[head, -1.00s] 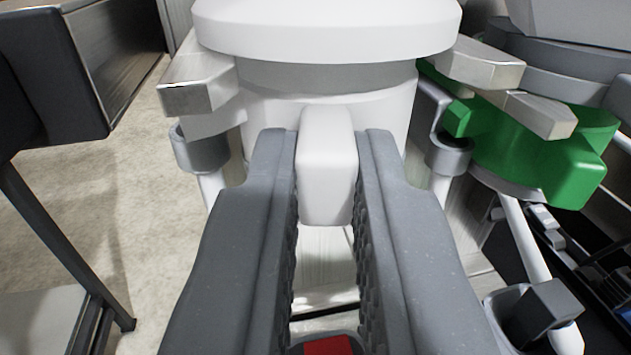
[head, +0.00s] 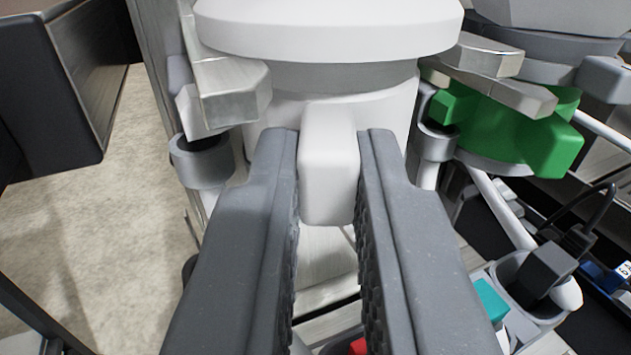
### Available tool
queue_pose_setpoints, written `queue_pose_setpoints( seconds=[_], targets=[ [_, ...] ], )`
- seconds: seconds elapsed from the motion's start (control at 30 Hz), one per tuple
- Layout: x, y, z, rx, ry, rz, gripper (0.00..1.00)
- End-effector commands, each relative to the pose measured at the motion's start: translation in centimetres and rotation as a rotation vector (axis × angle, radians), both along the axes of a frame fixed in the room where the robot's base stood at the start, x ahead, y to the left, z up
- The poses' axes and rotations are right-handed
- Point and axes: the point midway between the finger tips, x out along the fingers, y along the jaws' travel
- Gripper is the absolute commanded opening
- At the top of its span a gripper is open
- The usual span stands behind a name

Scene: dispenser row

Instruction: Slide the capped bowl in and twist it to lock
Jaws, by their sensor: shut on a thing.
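The capped bowl (head: 328,95) is white, with a wide round cap (head: 327,28) on top and a block-shaped handle (head: 328,178) facing me. My gripper (head: 328,200) is shut on this handle, one grey finger on each side. The bowl sits upright between two metal brackets, a left one (head: 233,92) and a right one (head: 487,58). Grey ring-shaped holders (head: 203,160) flank it below the brackets. The bowl's far side is hidden, so I cannot tell how it meets the brackets behind.
A green part (head: 520,135) under a grey unit stands to the right. A dark-edged box (head: 50,90) is at the left. At the lower right are a grey cup (head: 525,290) with a dark block, a teal item (head: 491,300) and cables. Pale floor is open at the lower left.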

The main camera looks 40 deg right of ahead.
Motion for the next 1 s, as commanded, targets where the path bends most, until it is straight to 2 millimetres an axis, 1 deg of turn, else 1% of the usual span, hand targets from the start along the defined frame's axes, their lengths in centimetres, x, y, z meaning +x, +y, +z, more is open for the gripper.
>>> queue_pose_setpoints(
  seconds=[0.2, 0.57, 1.0],
  targets=[
    [0.12, 0.28, -0.06, 0.001, -0.001, -0.044, 0.0],
    [0.2, 0.28, 0.0, 0.001, -0.001, -0.053, 0.0],
    [0.59, 0.62, -0.06, 0.003, 0.0, -0.132, 0.0]
  ],
)
